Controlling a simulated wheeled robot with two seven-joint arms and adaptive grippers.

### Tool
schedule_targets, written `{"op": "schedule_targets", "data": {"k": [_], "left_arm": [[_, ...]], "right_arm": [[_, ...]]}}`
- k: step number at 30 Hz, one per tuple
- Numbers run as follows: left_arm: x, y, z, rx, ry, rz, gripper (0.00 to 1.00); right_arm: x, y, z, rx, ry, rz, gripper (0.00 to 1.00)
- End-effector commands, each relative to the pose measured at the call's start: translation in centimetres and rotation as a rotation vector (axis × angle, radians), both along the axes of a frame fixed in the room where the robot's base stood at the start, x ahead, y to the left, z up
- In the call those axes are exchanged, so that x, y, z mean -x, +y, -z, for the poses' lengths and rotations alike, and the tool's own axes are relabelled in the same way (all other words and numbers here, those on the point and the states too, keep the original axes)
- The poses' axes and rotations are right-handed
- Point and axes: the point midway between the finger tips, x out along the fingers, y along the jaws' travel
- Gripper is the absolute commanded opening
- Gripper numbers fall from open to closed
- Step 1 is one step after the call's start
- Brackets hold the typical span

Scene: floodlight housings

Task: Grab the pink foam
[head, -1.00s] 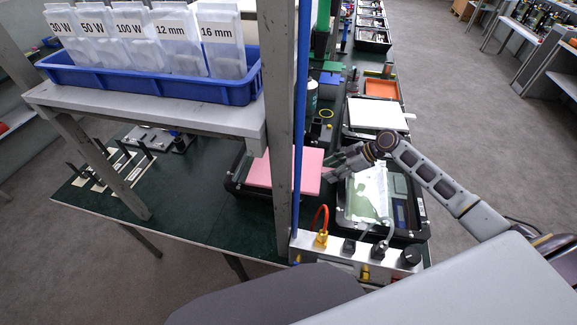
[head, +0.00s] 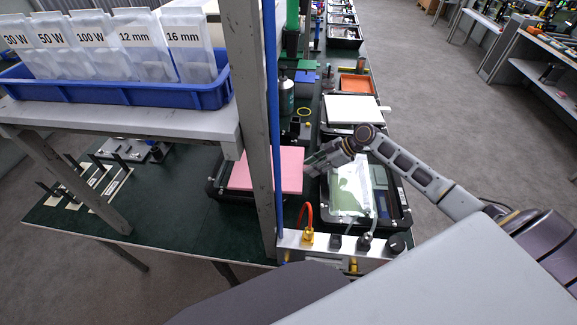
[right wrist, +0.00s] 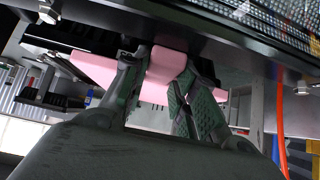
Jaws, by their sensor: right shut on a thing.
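The pink foam (head: 276,168) is a flat pink slab over a black tray (head: 213,188) on the green bench, partly hidden by a grey post in the head view. My right gripper (head: 308,166) reaches its right edge from the right. In the right wrist view, the pink foam (right wrist: 100,70) lies beyond the fingers, and a pink part of it sits between the fingertips of my right gripper (right wrist: 160,75). The right gripper is shut on the foam. My left gripper is not in view.
A grey post (head: 252,110) and blue pole (head: 274,100) stand close in front of the foam. A black case with a clear bag (head: 349,190) lies to its right. A shelf holds a blue bin (head: 120,95) of labelled bags. An orange cable (head: 307,215) rises at the bench front.

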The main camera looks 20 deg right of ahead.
Motion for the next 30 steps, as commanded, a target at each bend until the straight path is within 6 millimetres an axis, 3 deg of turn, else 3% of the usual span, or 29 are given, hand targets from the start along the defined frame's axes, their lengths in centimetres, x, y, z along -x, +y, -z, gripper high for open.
{"op": "schedule_targets", "data": {"k": [8, 24, 30], "left_arm": [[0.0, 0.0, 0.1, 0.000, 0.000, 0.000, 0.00], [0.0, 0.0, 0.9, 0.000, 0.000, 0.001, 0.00], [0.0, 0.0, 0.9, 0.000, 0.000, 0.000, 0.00]], "right_arm": [[-0.1, -0.1, -1.2, 0.001, -0.002, 0.001, 0.08], [-0.1, -0.1, -8.6, 0.002, -0.003, -0.001, 0.08], [0.0, 0.0, -9.8, 0.000, -0.002, 0.000, 0.08]]}}
